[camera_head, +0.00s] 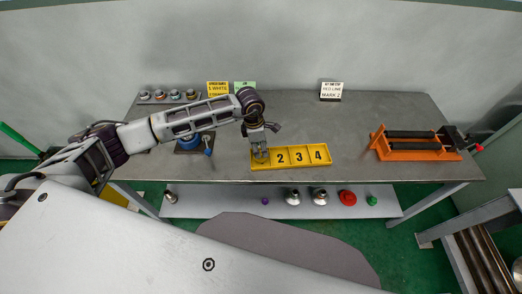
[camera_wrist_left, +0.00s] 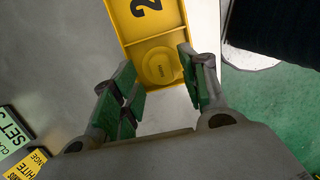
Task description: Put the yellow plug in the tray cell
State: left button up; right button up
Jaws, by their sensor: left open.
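The yellow tray (camera_head: 328,164) lies near the front edge of the bench, with cells marked 2, 3 and 4 showing to the right of my left gripper (camera_head: 261,157). In the left wrist view the tray (camera_wrist_left: 181,20) shows its 2 cell at the top. The round yellow plug (camera_wrist_left: 160,68) sits in the end cell beside the 2 cell. My left gripper (camera_wrist_left: 161,85) is open above that cell, with its green-padded fingers apart on either side of the plug and a visible gap. The head view mostly hides this cell behind the gripper. My right gripper is not in view.
An orange vise (camera_head: 415,153) stands at the right of the bench, and a blue vise (camera_head: 188,143) stands left. Sign cards (camera_head: 331,91) and a rack of fittings (camera_head: 168,97) line the back. A lower shelf holds several fittings, including a red one (camera_head: 347,197).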

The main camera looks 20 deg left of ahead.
pick_arm(q)
notch_tip(320, 180, up, 9)
jog(key=a+b, duration=0.1)
jog(key=shift+s, duration=0.25)
jog(key=shift+r, duration=0.1)
dwell(0.6)
